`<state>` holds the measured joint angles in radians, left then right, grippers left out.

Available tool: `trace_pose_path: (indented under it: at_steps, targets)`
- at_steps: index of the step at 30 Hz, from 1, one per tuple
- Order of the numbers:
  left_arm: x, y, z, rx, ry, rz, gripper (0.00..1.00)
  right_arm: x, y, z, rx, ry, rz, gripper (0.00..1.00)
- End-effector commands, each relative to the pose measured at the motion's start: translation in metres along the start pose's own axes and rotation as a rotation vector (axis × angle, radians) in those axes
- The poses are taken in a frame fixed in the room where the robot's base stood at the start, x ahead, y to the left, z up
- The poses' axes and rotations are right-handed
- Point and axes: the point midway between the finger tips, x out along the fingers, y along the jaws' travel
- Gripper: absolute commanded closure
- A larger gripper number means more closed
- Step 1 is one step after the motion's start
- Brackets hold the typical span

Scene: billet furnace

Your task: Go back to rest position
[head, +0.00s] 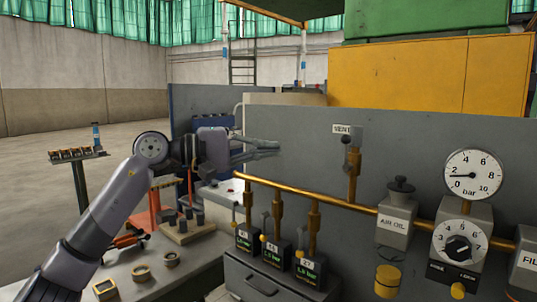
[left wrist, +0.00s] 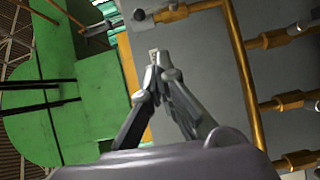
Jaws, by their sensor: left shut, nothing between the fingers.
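My left gripper (head: 277,147) is raised in the middle-left of the head view, its fingers pointing right in front of the grey panel (head: 300,130). It stands above and apart from the brass pipe. In the left wrist view its fingers (left wrist: 158,68) converge at the tips, shut and empty. My left arm (head: 100,225) comes up from the lower left. My right gripper shows in neither view.
The panel carries a brass pipe (head: 330,199), a pressure gauge (head: 473,174), an air oil unit (head: 396,228) and a vent valve (head: 352,160). Open floor lies at left.

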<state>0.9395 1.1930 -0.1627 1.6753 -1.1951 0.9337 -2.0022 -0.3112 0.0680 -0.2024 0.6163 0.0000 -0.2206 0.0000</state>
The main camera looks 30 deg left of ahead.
Motion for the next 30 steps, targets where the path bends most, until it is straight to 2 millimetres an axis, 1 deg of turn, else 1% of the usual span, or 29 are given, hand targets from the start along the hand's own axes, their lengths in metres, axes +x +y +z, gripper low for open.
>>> trace_pose_path:
  at_steps: [1,4,12,20,22,23,26,27,29,30]
  targets:
    - [-0.001,-0.001,0.001,0.001,-0.001,0.000,1.00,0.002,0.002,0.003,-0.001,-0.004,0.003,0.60]
    - [-0.001,0.000,0.003,0.001,-0.002,0.000,1.00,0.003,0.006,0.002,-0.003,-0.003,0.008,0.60]
    - [-0.001,0.000,0.003,0.001,-0.002,0.000,1.00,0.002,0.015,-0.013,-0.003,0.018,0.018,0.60]
    - [-0.001,0.000,0.003,-0.001,-0.003,0.001,1.00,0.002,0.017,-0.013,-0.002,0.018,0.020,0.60]
    - [0.004,-0.003,0.006,-0.025,-0.014,0.011,1.00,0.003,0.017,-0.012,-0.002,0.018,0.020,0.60]
    - [0.008,-0.005,0.008,-0.050,-0.024,0.023,1.00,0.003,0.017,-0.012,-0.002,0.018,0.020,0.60]
    - [0.032,-0.016,0.025,-0.219,-0.083,0.099,1.00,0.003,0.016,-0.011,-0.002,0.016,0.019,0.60]
    - [0.043,-0.022,0.033,-0.329,-0.115,0.145,1.00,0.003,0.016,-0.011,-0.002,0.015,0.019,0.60]
    - [0.060,-0.033,0.046,-0.536,-0.168,0.224,1.00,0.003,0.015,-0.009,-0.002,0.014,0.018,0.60]
    - [0.069,-0.042,0.053,-0.698,-0.202,0.281,1.00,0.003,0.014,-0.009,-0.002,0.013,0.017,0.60]
